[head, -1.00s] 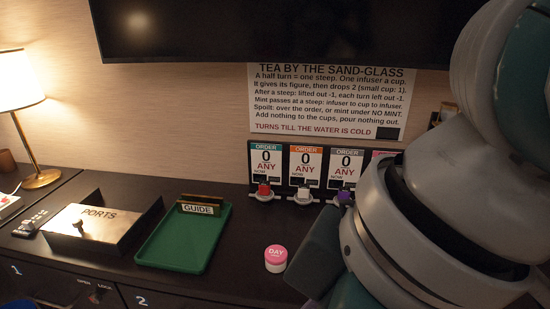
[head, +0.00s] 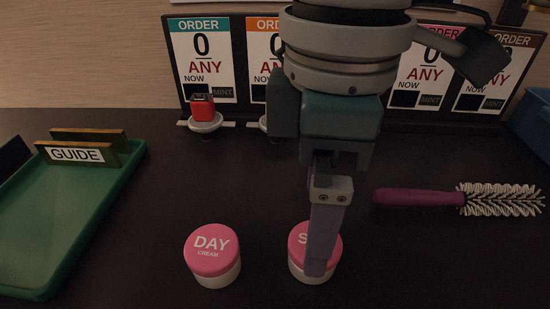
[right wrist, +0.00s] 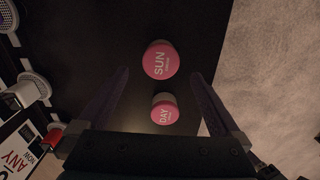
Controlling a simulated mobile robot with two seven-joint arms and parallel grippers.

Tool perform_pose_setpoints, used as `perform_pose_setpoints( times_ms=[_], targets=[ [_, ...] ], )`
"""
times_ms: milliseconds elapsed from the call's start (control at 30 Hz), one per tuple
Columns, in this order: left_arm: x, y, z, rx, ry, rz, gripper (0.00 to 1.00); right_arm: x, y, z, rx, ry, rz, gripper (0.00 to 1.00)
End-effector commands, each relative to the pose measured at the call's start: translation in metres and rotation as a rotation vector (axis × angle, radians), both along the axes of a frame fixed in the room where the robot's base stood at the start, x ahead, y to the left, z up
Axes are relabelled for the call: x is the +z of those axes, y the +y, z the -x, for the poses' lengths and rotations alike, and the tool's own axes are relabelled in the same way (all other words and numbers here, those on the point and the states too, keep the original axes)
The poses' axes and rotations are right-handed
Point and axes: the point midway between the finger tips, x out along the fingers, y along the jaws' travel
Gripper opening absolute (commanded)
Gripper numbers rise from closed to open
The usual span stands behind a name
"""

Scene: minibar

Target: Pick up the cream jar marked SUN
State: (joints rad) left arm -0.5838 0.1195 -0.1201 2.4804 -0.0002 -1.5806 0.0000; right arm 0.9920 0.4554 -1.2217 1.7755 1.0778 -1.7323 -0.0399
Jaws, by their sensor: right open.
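The SUN cream jar has a pink lid and pale body. In the head view the SUN jar (head: 297,252) stands on the dark counter, partly hidden behind a finger of my right gripper (head: 320,262). My left gripper is not in view.
A green tray (head: 95,230) with a GUIDE sign (head: 76,154) is at left. A purple-handled brush (head: 420,197) lies at right. ORDER cards (head: 203,60) stand along the back, with a red item (head: 202,108) on a small holder. Bare counter lies left of the DAY jar.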

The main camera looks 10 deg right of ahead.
Motion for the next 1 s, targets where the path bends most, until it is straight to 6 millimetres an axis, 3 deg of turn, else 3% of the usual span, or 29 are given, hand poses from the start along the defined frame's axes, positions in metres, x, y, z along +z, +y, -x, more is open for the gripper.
perform_pose_setpoints(
  times_ms=[433, 700, 1000],
  targets=[
    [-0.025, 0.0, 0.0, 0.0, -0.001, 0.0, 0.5, -0.059, -0.003, 0.005, -0.001, -0.001, 0.0, 1.0],
    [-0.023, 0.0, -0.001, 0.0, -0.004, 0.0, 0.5, -0.061, -0.003, 0.005, 0.0, -0.003, 0.0, 0.99],
    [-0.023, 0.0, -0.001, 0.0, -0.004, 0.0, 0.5, -0.061, -0.003, 0.005, 0.0, -0.003, -0.001, 0.65]
  ],
)
